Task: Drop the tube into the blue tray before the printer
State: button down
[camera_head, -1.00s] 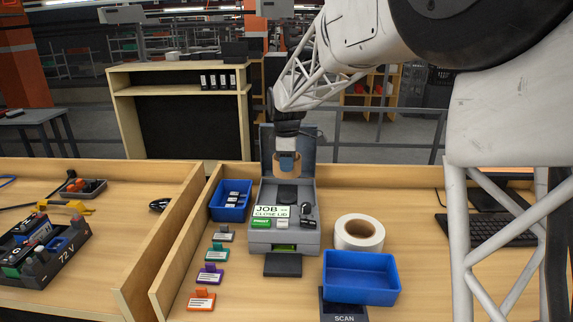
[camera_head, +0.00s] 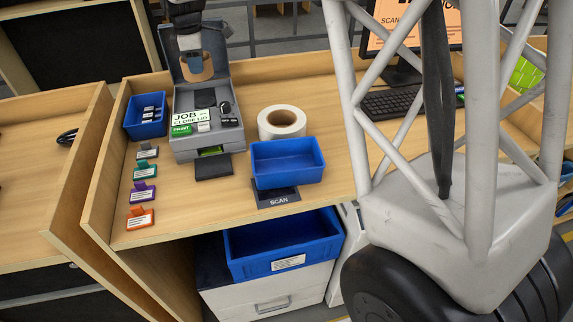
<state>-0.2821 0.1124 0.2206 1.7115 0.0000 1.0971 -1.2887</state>
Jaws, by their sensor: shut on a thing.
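The tube (camera_head: 196,72), a short tan cardboard ring, is held by my gripper (camera_head: 193,58) over the back of the grey printer (camera_head: 207,140), in front of its raised lid. The fingertips are partly hidden by the tube. The printer's lid is open and a sign reading "JOB" and "CLOSE LID" shows on it. An empty blue tray (camera_head: 288,178) stands on a black SCAN pad (camera_head: 279,199), right of and nearer than the printer. A smaller blue bin (camera_head: 147,130) with black-and-white items stands left of the printer.
A white roll (camera_head: 282,122) lies behind the empty tray. Several coloured label holders (camera_head: 143,192) line the left. A larger blue bin (camera_head: 283,268) sits below the tabletop on a white drawer unit (camera_head: 272,300). A keyboard (camera_head: 392,103) and monitor are at the right.

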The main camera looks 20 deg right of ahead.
jog(key=shift+s, duration=0.1)
jog(key=s+d, duration=1)
jog(key=s, duration=0.5)
jog(key=s+d+r, duration=0.1)
jog(key=s+d, duration=0.9)
jog(key=s, duration=0.5)
jog(key=shift+s, duration=0.3)
jog(key=shift+f, duration=2.9)
